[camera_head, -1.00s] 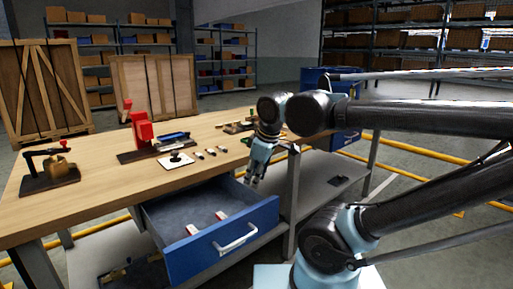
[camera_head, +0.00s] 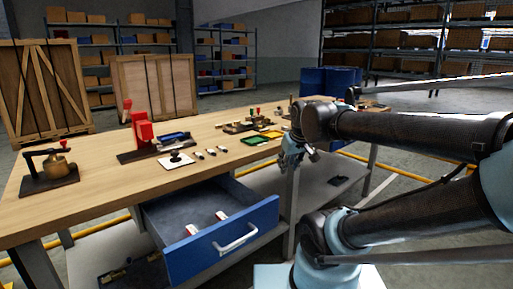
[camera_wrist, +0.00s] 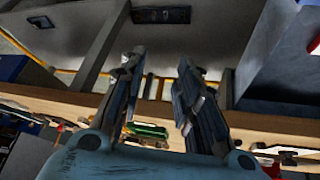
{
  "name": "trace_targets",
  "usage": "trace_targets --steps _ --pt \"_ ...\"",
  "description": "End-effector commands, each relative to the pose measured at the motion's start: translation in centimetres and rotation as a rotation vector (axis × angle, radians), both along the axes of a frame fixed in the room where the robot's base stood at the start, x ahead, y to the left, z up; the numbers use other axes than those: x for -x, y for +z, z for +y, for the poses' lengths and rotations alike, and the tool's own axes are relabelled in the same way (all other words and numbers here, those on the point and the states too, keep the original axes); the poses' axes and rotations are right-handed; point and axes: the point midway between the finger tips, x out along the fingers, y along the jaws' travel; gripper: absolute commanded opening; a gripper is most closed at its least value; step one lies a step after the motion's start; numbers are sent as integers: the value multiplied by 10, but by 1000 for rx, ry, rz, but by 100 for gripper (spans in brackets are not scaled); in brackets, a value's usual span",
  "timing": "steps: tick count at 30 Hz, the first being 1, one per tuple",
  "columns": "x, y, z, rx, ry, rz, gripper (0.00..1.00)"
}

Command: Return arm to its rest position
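My gripper (camera_head: 296,158) is in front of the workbench's front edge, to the right of the open blue drawer (camera_head: 222,240). In the wrist view my gripper (camera_wrist: 160,70) shows its two fingers well apart with nothing between them. My dark arm links cross the right side of the head view and bend at an elbow. The wooden workbench (camera_head: 75,205) stretches from the left foreground toward the back right.
The drawer stands pulled out with small white-and-red items inside. A red press (camera_head: 143,132), a brass pot fixture (camera_head: 58,165), and green and yellow trays (camera_head: 256,139) stand on the bench. Open floor lies at right.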

Motion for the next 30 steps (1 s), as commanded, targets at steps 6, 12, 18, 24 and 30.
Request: trace_targets --steps 6,12,18,24,30 --pt "-14 -2 -35 -43 -164 -29 30" --pt "-21 -3 -59 -70 -268 -52 30" --pt "-26 -3 -79 -92 -352 -72 30" --pt "19 -40 -77 -67 -348 53 30" --pt "73 -80 -77 -36 -345 200 30"
